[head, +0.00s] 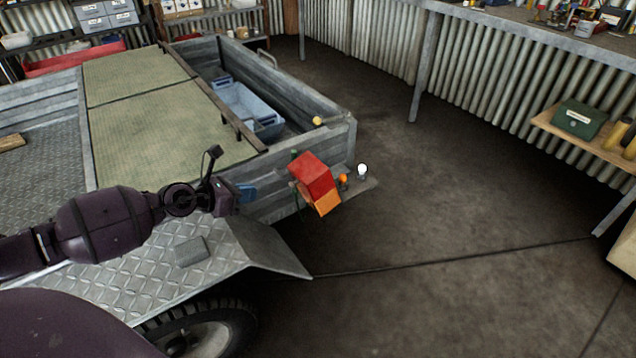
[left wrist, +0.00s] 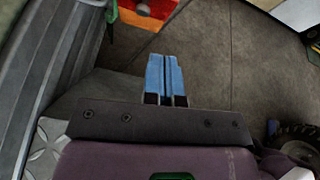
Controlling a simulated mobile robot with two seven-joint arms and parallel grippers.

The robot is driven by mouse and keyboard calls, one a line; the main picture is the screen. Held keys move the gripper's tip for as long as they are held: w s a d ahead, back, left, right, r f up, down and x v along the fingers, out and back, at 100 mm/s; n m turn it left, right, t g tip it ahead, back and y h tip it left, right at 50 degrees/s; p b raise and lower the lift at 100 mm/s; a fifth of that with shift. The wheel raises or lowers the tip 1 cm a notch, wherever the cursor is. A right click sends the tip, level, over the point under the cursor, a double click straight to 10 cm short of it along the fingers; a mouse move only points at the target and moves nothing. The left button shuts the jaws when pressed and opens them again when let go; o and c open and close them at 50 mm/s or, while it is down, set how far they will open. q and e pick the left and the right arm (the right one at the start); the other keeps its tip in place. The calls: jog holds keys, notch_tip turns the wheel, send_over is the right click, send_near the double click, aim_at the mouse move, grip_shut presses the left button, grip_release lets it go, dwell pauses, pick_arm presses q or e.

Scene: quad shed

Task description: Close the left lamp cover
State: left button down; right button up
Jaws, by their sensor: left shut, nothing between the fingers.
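The lamp cover (head: 313,175), red above and orange below, sits at the rear corner of the trailer. It stands tilted to the left of its lamp base (head: 368,184), with an orange bulb (head: 343,181) and a white bulb (head: 362,169) exposed, so it looks open. Part of the cover shows at the top edge of the left wrist view (left wrist: 152,8). My left gripper (head: 248,193) is left of the cover, apart from it. Its blue fingers (left wrist: 166,75) are together and empty. My right gripper is not in view.
The trailer's side wall (head: 340,140) runs behind the lamp. The checker-plate fender (head: 150,275) lies below my left arm, above the tyre (head: 205,325). A blue crate (head: 250,108) stands in the trailer bed. The concrete floor right of the lamp is clear.

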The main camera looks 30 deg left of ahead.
pick_arm(q)
jog(key=m, duration=0.1)
jog(key=b, duration=0.2)
send_near(305, 181)
jog(key=shift+m+g, duration=0.4)
jog(key=w+f, duration=0.1)
jog(key=w+d+f, duration=0.1)
jog(key=f, duration=0.1)
jog(key=w+f, duration=0.1)
jog(key=w, duration=0.1)
jog(key=shift+d+f, duration=0.25)
jog(key=shift+w+d+r, duration=0.2)
jog(key=shift+w+d, duration=0.05)
jog(key=shift+w, duration=0.4)
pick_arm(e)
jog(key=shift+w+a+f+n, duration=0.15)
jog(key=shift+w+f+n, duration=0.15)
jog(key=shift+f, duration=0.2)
pick_arm(q)
jog(key=shift+r, duration=0.1)
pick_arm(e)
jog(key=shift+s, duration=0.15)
